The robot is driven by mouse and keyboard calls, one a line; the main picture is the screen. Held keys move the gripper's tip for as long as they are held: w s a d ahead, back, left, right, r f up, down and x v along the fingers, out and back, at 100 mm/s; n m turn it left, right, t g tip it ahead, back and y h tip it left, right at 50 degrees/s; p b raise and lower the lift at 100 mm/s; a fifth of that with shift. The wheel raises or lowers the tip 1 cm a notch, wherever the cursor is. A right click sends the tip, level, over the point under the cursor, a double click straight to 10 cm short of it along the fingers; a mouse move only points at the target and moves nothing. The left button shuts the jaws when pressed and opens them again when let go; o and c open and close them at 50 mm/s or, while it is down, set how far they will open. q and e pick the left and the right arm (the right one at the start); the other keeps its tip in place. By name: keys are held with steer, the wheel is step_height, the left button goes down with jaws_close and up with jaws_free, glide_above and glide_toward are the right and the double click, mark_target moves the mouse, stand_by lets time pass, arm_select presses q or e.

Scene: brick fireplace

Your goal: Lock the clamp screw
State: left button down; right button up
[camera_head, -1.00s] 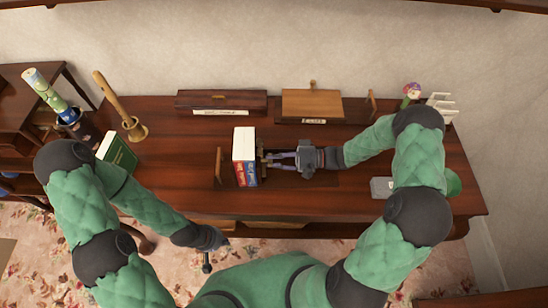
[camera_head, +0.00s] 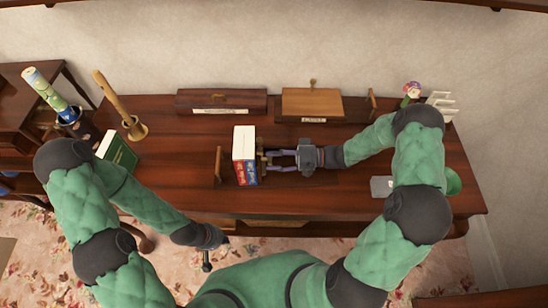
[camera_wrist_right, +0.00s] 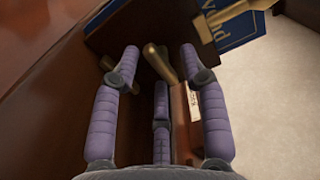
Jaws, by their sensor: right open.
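A wooden book clamp stands on the desk, with a wooden end board (camera_head: 219,165) to the left of the upright books (camera_head: 245,142). In the right wrist view, a brass clamp handle (camera_wrist_right: 158,64) sticks out from a dark board, between my fingers.
Two wooden boxes (camera_head: 222,101) (camera_head: 312,103) stand at the back of the desk (camera_head: 320,205). A green book (camera_head: 118,150) and a brass mortar (camera_head: 136,130) are at left. A grey item (camera_head: 381,187) lies near my right arm.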

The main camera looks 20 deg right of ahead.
steer(key=v, duration=1.2)
